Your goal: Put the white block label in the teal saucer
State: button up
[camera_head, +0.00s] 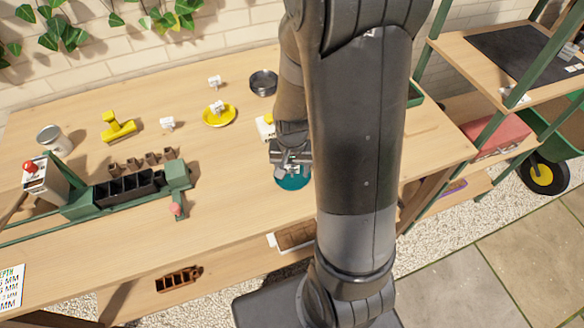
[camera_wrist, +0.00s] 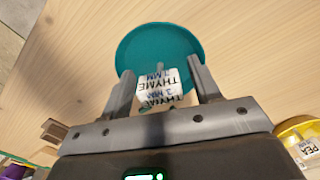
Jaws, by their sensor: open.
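The teal saucer (camera_wrist: 140,48) lies on the wooden table, and its edge shows below my gripper in the head view (camera_head: 293,183). A white block label (camera_wrist: 158,86) printed "THYME 2 MM" shows within the saucer's outline in the wrist view. My gripper (camera_wrist: 161,72) is open over the saucer, with one finger on each side of the label and small gaps between. The label's underside is hidden, so its contact with the saucer cannot be seen. In the head view my gripper (camera_head: 291,160) largely hides the label.
A yellow saucer (camera_head: 232,119) holds another white label (camera_head: 217,107). Other white labels (camera_head: 167,123) (camera_head: 214,82) stand nearby. A dark round dish (camera_head: 263,82), a yellow tool (camera_head: 118,127) and a green rack (camera_head: 130,187) are also on the table. The table's front middle is clear.

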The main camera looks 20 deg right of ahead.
notch_tip(320, 180, up, 13)
jog(key=s+a+r+n+t, duration=0.1)
jog(key=s+r+n+t, duration=0.1)
jog(key=s+r, duration=0.3)
jog(key=s+a+r+n+t, duration=0.2)
jog(key=s+r, duration=0.3)
jog(key=r, duration=0.5)
jog(key=shift+s+n+t, duration=0.25)
jog(key=shift+n+t, duration=0.05)
jog(key=shift+t, duration=0.5)
